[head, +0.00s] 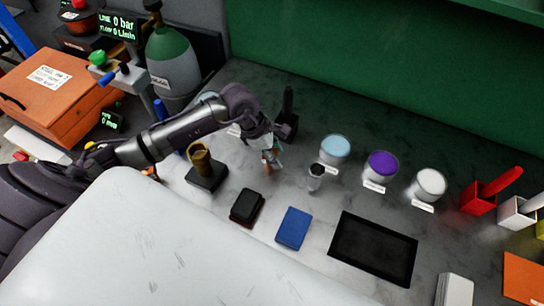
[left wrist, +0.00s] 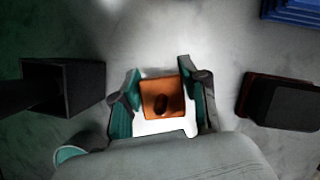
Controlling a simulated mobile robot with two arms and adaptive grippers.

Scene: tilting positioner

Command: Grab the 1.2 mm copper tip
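My left gripper (head: 270,158) reaches down over the grey worktop in the head view, its teal fingers pointing at the surface. In the left wrist view its two fingers (left wrist: 161,85) stand apart, one on each side of a copper-orange block (left wrist: 150,88) with a dark elongated opening or piece in its middle. I cannot tell whether the fingers touch the block. No size marking is readable, so I cannot tell whether this is the 1.2 mm copper tip or its holder. In the head view the gripper largely hides this spot. My right gripper is not in view.
A black square holder (left wrist: 62,87) stands left of the gripper, a black-and-red pad (left wrist: 285,102) lies right. A brass cup on a black base (head: 200,158), blue pad (head: 293,228), small bottle (head: 316,177), several labelled jars and a black tray (head: 372,247) share the worktop.

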